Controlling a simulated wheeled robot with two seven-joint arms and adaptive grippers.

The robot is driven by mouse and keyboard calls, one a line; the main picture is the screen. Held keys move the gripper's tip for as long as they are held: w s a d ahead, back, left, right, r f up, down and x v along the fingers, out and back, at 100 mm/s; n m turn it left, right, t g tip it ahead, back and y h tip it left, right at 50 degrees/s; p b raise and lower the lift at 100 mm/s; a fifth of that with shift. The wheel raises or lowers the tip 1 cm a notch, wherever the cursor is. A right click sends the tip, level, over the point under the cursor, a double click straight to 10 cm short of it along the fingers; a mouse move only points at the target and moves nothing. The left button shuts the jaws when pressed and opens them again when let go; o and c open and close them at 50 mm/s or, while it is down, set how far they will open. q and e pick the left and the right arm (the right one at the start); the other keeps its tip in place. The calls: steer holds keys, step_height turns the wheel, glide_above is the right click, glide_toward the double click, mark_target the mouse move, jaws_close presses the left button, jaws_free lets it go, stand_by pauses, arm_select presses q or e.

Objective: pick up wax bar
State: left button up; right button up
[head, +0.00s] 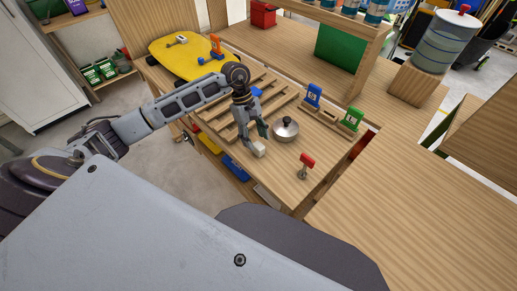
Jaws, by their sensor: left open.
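A small pale block, which looks like the wax bar (259,150), lies on the wooden workbench (290,192) near its front edge. My left gripper (252,138) points down right above it, with its fingers open. The fingertips are very close to the block and partly cover it; I cannot tell whether they touch it. My right gripper is out of view.
A round metal pot-like object with a dark knob (285,130) stands just right of the gripper. A red-topped tool (305,166), a blue item (313,95) and a green item (352,119) stand farther right. A slatted rack (215,112) lies left, near a yellow board (190,55).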

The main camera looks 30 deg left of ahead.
mark_target(258, 144)
arm_select(q)
steer(key=shift+f, duration=0.15)
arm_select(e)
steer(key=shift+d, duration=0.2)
arm_select(q)
steer(key=shift+d+f, duration=0.15)
steer(key=shift+f, duration=0.4)
steer(key=x, duration=0.2)
steer(key=shift+w+f+p, duration=0.2)
steer(key=shift+f+p, duration=0.1)
steer(key=shift+f, duration=0.15)
steer(key=shift+d+f, duration=0.15)
steer(key=shift+f, duration=0.45)
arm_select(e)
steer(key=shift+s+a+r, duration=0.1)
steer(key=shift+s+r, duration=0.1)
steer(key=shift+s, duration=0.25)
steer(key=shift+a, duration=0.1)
